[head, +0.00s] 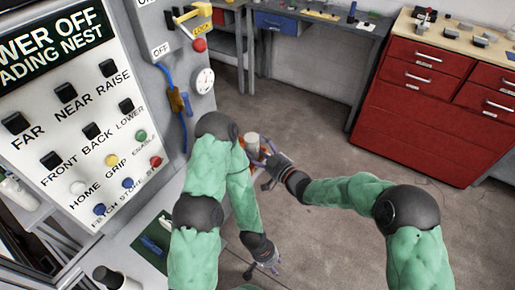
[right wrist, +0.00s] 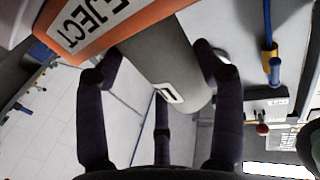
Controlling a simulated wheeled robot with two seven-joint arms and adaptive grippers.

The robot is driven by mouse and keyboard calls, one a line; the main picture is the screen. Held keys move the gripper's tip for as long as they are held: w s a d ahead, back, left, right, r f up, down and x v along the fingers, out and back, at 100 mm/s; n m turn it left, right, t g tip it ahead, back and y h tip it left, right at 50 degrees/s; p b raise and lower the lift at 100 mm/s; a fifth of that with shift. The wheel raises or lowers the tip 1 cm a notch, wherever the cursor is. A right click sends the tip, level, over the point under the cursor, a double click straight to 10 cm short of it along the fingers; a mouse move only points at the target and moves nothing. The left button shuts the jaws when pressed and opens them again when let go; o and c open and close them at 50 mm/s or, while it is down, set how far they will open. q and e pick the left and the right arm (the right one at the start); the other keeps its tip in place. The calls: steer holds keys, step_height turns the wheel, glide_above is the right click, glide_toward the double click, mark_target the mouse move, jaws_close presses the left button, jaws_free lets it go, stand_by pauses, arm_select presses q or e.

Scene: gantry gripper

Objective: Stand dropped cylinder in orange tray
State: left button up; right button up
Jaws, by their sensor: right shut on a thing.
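A grey cylinder (right wrist: 165,70) with a small white square mark lies between the fingers of my right gripper (right wrist: 160,85), which is shut on it. In the head view its pale round end (head: 252,139) shows beside my right gripper (head: 264,160). The orange tray (right wrist: 110,28) with an EJECT label crosses the cylinder's far end in the right wrist view. In the head view the tray (head: 243,188) is mostly hidden behind my left arm. I cannot tell whether the cylinder touches the tray floor. My left gripper (head: 266,268) hangs low, apart from the cylinder; its finger opening is unclear.
A control panel (head: 75,110) with labelled buttons stands at the left. A red drawer cabinet (head: 430,110) is at the right. Open floor (head: 310,130) lies between.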

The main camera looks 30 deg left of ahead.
steer(key=shift+f, duration=0.2)
steer(key=o, duration=1.6)
steer(key=shift+f, duration=0.1)
steer(key=shift+o, duration=0.2)
steer(key=shift+f, duration=0.15)
steer(key=shift+s, duration=0.1)
